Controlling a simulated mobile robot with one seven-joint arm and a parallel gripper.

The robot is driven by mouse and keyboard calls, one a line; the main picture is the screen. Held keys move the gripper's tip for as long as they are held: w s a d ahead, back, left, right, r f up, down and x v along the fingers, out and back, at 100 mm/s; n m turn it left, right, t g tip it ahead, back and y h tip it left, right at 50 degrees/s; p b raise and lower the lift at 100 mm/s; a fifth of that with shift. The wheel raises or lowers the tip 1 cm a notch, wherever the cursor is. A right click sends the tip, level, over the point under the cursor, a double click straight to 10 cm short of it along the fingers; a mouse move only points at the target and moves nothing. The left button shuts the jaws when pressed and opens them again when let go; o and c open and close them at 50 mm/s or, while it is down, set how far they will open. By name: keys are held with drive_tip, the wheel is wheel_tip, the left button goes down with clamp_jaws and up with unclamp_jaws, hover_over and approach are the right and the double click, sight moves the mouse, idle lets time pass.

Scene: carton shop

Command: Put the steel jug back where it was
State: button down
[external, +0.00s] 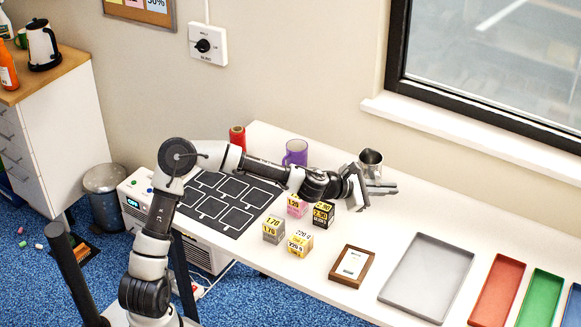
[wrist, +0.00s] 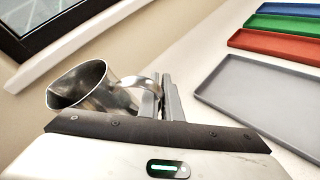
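The steel jug (external: 371,158) is at the back of the white table, below the window sill. It also shows in the wrist view (wrist: 84,86), where its open mouth points to the upper left and its handle reaches toward my fingers. My gripper (external: 384,187) is beside the jug, with its fingers (wrist: 166,97) close together at the handle, and it appears shut on it. The arm hides part of the jug's lower side. I cannot tell whether the jug's base touches the table.
A purple mug (external: 295,153) and a red spool (external: 237,138) stand at the back left by a black mat (external: 218,222). Several small cartons (external: 299,244) and a framed card (external: 352,266) lie in front. A grey tray (external: 428,277) and coloured trays (external: 497,291) fill the right.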

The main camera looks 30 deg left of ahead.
drive_tip(key=w+a+n+y, duration=0.1)
drive_tip(key=a, duration=0.2)
drive_tip(key=w+a+n+t+y+p, duration=0.1)
drive_tip(key=a, duration=0.2)
drive_tip(key=w+a+n+y+p, duration=0.1)
drive_tip(key=a, duration=0.2)
drive_tip(key=shift+a+t, duration=0.3)
drive_tip(key=shift+t, duration=0.1)
drive_tip(key=s+a+r+n+g+y+p, duration=0.15)
drive_tip(key=a+n+y+p, duration=0.75)
drive_tip(key=a, duration=2.5)
drive_tip(key=f+y+b, duration=0.1)
drive_tip(key=f+b, duration=0.1)
drive_tip(key=f, duration=0.2)
drive_tip(key=f+n+y+b, duration=0.1)
drive_tip(key=f+b, duration=0.1)
drive_tip(key=f, duration=0.3)
drive_tip(key=s+a+f+n+y+b, duration=0.1)
drive_tip(key=f+b, duration=0.1)
drive_tip(key=f, duration=0.3)
drive_tip(key=shift+f+y, duration=0.1)
drive_tip(key=shift+y, duration=0.2)
drive_tip(key=shift+f, duration=0.2)
drive_tip(key=c, duration=2)
unclamp_jaws()
drive_tip(key=shift+r, duration=0.1)
